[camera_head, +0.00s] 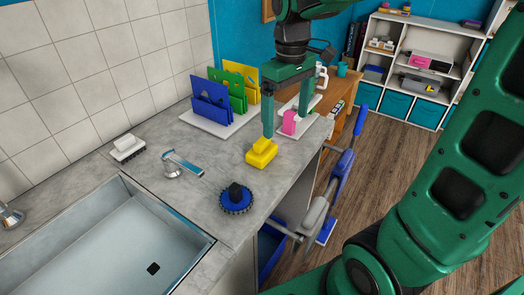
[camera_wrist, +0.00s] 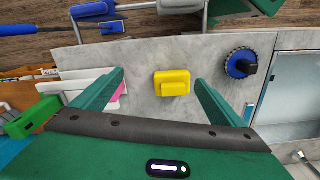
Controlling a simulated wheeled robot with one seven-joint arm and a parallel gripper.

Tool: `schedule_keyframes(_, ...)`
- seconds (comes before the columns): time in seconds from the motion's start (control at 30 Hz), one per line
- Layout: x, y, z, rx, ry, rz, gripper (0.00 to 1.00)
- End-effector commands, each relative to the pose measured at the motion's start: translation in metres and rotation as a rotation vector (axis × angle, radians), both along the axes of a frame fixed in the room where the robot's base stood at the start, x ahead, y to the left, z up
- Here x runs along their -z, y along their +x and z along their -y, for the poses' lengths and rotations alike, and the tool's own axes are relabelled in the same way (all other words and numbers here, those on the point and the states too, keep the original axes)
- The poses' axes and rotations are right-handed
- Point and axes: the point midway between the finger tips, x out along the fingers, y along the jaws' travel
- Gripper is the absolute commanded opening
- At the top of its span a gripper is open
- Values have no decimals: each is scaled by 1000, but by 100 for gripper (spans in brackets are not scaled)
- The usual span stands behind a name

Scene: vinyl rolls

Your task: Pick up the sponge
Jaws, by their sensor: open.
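The yellow sponge (camera_head: 262,153) is a small block with a raised part on top, lying on the grey countertop near its right edge. In the wrist view the sponge (camera_wrist: 172,83) shows between the two fingers, apart from both. My gripper (camera_head: 286,124) is open and empty, pointing down. It is above the counter, up and slightly right of the sponge in the head view. Both fingers also show in the wrist view (camera_wrist: 160,78).
A blue round brush (camera_head: 236,198) with a dark knob stands on the counter, near the sink (camera_head: 100,250). A pink item (camera_head: 289,122) stands on a white holder behind the sponge. Coloured racks (camera_head: 228,90) are at the back. A white-topped brush (camera_head: 126,146) lies left.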

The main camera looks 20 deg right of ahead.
Motion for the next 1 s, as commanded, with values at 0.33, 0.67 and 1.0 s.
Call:
schedule_keyframes(0.33,10,38,-54,-229,12,-7,92)
schedule_keyframes(0.67,51,38,-51,-222,11,-5,92)
schedule_keyframes(1.0,86,33,-50,-221,11,-7,92)
